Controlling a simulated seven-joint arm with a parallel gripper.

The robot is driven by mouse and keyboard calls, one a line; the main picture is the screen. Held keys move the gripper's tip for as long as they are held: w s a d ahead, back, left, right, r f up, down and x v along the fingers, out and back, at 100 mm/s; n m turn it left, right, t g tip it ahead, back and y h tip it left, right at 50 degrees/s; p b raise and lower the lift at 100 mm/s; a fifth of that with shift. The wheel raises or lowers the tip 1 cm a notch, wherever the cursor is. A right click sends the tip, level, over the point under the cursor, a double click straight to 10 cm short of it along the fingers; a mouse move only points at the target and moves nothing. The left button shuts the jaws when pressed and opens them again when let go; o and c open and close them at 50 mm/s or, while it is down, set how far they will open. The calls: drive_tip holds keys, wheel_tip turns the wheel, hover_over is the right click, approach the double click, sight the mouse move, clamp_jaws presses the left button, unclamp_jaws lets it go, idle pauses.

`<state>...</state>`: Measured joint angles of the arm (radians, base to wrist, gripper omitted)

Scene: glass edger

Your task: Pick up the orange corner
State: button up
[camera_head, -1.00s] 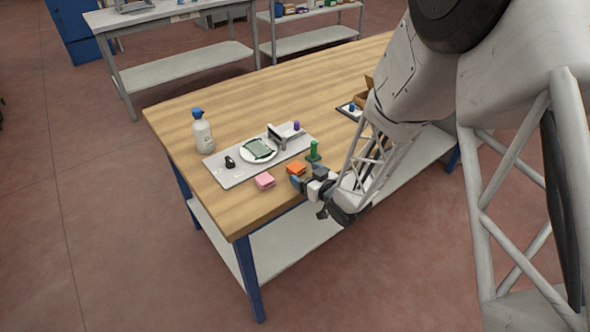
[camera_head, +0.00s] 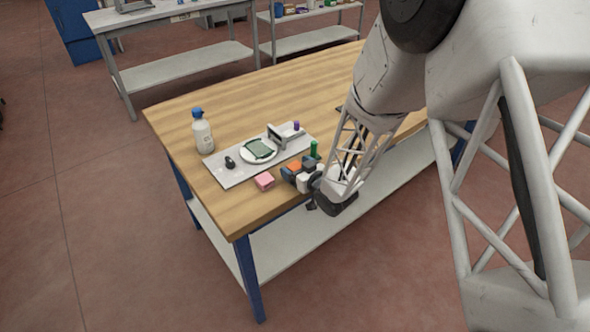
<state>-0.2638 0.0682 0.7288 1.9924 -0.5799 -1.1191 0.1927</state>
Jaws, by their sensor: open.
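The orange corner (camera_head: 295,167) is a small block on the wooden table near its front edge, beside the grey tray. My gripper (camera_head: 298,172) is at the orange corner, coming from the lower right. Its fingers lie in front of and beside the block and hide part of it. The gripper is open. I cannot tell whether the fingers touch the block.
A pink block (camera_head: 264,181) lies just left of my gripper. A green cylinder (camera_head: 314,149) stands close behind it. The grey tray (camera_head: 234,177) bears a white disc and a black item.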

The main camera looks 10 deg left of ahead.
drive_tip(key=shift+w+a, duration=0.2)
drive_tip(key=shift+w, duration=0.05)
idle(0.4)
drive_tip(key=c, duration=1)
drive_tip(key=shift+r, duration=0.1)
drive_tip(key=shift+r, duration=0.1)
drive_tip(key=f+v, duration=0.1)
drive_tip(key=v, duration=1.1)
drive_tip(key=f+v, duration=0.1)
drive_tip(key=v, duration=0.5)
drive_tip(key=shift+s+d+f, duration=0.1)
drive_tip(key=shift+f, duration=0.25)
